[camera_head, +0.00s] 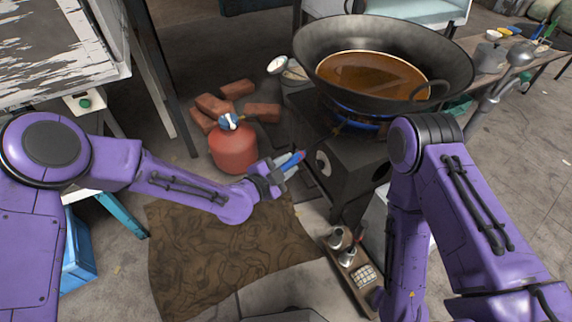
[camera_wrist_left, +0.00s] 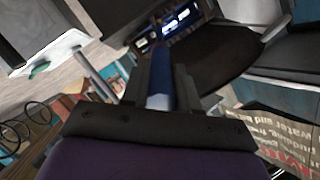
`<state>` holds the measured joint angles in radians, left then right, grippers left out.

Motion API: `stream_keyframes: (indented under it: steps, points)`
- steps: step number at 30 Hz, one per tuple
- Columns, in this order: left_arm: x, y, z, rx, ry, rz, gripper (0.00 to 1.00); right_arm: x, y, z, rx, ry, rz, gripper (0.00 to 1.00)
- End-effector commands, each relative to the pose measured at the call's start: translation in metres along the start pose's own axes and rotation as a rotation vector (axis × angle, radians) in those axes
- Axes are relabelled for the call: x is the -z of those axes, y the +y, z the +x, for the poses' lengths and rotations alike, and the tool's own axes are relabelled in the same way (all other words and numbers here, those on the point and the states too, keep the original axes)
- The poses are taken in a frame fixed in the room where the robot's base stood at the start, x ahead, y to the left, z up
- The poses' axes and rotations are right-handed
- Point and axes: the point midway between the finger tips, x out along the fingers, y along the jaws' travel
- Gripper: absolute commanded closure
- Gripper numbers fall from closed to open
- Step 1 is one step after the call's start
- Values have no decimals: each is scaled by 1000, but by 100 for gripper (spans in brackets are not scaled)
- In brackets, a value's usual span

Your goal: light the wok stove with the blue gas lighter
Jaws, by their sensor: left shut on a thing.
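My left gripper (camera_head: 284,168) is shut on the blue gas lighter (camera_head: 292,160), whose reddish tip points right toward the stove. In the left wrist view the lighter (camera_wrist_left: 158,75) sits between the two dark fingers of the gripper (camera_wrist_left: 160,88). The dark wok stove (camera_head: 345,172) stands just right of the lighter, with a round pale knob (camera_head: 323,163) on its front. The lighter tip looks close to that front; I cannot tell whether it touches. A large wok (camera_head: 455,70) with brown liquid (camera_head: 370,75) sits on top. A blue glow (camera_head: 350,115) shows under the wok. My right gripper is out of view.
A red gas cylinder (camera_head: 234,150) and several bricks (camera_head: 215,105) stand behind my left arm. A brown patterned mat (camera_head: 215,255) lies on the floor. A narrow wooden board with small items (camera_head: 355,270) is below the stove. My right arm is before the stove's right side.

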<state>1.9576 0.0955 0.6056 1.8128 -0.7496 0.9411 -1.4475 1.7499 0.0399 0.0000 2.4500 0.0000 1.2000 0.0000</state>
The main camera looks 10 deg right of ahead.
Motion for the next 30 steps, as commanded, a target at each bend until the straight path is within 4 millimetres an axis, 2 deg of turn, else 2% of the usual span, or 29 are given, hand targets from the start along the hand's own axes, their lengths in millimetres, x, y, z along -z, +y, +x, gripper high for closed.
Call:
stream_keyframes:
  steps: [7,30]
  points:
    - [0,-1,-6,4,1,-1,100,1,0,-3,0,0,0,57]
    - [-16,16,-93,2,1,-1,100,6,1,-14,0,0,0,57]
